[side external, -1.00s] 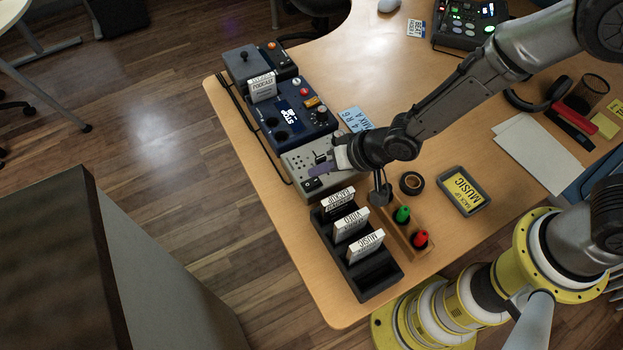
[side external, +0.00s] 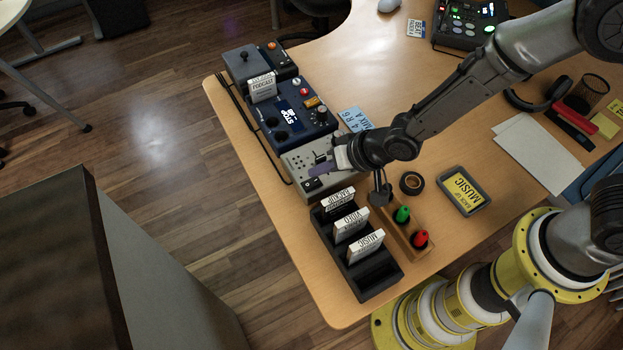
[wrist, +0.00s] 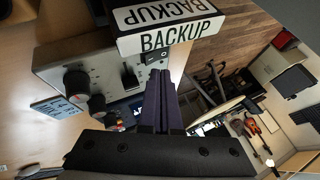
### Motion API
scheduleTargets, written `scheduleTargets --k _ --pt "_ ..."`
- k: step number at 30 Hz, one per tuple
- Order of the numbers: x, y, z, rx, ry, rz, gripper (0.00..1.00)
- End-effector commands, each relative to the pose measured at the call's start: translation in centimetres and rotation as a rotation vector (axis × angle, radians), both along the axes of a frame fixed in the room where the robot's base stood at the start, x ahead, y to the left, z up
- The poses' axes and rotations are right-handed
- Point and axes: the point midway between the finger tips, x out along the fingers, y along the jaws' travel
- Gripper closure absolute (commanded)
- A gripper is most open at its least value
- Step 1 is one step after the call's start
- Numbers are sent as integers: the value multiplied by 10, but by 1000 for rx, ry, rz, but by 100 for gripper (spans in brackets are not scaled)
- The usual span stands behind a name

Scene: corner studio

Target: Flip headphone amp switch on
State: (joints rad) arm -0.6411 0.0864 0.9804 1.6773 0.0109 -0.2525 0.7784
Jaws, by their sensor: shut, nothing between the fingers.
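The headphone amp is a light grey box (side external: 296,163) with a dotted panel and black controls, near the table's left edge. Its panel also shows in the wrist view (wrist: 108,70), with black knobs. A small black switch (wrist: 157,58) sits on the panel near the fingertips. In the side view a dark control (side external: 312,184) shows at the amp's front end. My fingers hide part of the panel.
A black rack (side external: 375,284) with labelled cards stands close in front of the amp; its BACKUP card (wrist: 172,24) is near the fingertips. A blue device (side external: 291,114) adjoins behind. A wooden holder (side external: 409,234) with green and red items and a tape roll (side external: 412,177) lie right.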

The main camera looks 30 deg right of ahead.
Motion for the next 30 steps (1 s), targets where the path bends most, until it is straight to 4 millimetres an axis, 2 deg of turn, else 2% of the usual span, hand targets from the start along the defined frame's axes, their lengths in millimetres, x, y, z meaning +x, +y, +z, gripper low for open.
scheduleTargets --k 30 --pt "0 0 -10 0 0 0 100"
